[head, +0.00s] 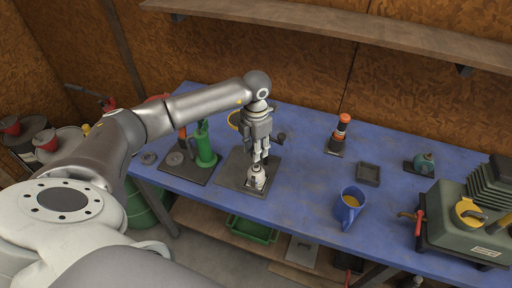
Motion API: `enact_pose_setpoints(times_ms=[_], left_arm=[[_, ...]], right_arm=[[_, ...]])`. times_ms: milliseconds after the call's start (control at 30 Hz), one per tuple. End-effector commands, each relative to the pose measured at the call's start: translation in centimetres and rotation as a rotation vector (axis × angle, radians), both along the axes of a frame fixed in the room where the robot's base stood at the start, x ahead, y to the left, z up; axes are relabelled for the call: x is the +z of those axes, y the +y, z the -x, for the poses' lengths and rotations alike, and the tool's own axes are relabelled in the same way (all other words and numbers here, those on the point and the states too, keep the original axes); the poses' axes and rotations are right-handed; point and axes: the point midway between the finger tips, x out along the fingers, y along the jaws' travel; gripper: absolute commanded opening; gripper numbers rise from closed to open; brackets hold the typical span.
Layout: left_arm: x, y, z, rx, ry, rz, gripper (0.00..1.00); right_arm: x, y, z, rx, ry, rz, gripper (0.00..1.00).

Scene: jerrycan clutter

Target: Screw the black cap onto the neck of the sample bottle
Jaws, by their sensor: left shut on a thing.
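The sample bottle (256,181) is a small pale, whitish bottle standing on a dark square mat (230,170) near the front edge of the blue table. My left gripper (261,161) points down right over the bottle's top, its fingers closed at the neck. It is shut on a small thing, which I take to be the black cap. The cap is almost wholly hidden between the fingertips, and I cannot tell whether it is touching or seated on the neck. My right gripper is out of view.
A green bottle-like tool (205,147) stands on a dark plate left of the mat. A blue mug (350,206), an empty-looking dark tray (368,173), an orange-and-black bottle (340,132) and a green machine (465,225) stand to the right. The blue table (300,190) is bare between mat and mug.

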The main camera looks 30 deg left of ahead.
Motion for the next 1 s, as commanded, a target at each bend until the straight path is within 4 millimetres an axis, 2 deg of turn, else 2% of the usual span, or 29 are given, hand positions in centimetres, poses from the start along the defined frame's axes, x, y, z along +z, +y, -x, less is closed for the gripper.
enact_pose_setpoints(times_ms=[33, 433, 1000], left_arm=[[-0.8, 0.0, 0.0, 0.000, 0.000, 0.000, 0.20], [-4.5, 0.0, 0.0, 0.000, 0.001, 0.000, 0.20], [-5.0, 0.0, 0.0, 0.000, 0.000, 0.000, 0.20]], right_arm=[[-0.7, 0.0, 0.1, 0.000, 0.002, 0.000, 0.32], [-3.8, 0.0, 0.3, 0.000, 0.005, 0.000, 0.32], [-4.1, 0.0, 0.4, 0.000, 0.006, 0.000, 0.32]])
